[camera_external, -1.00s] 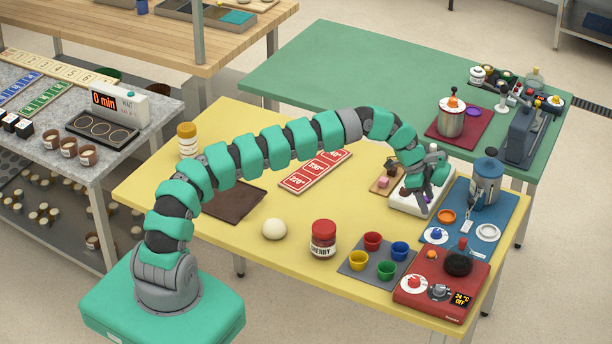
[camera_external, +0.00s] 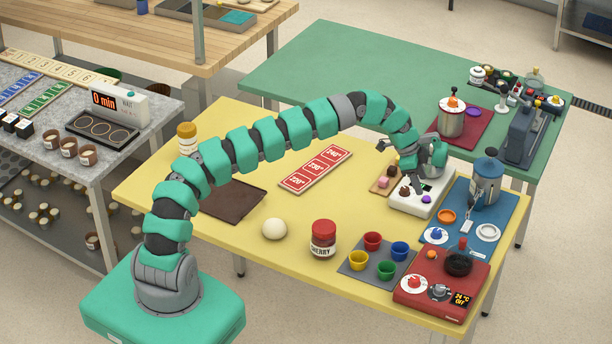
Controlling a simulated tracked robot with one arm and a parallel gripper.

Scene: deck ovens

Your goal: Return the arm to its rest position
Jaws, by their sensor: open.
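My arm arches in green and grey segments from its base at the lower left across the yellow table (camera_external: 215,125). My gripper (camera_external: 412,180) is open above the white device (camera_external: 408,205) at the table's right side. A dark brown piece (camera_external: 405,191) and a purple spot (camera_external: 426,198) show on the white device, below the fingers. Nothing shows between the fingers. The arm is stretched out, well away from its base.
Close by stand a small wooden board (camera_external: 378,189), a blue mat (camera_external: 508,208) with a grinder-like jar (camera_external: 487,181), a red hotplate (camera_external: 425,292), several coloured cups on a grey mat (camera_external: 350,268), a cherry jar (camera_external: 323,240) and a white ball (camera_external: 274,229).

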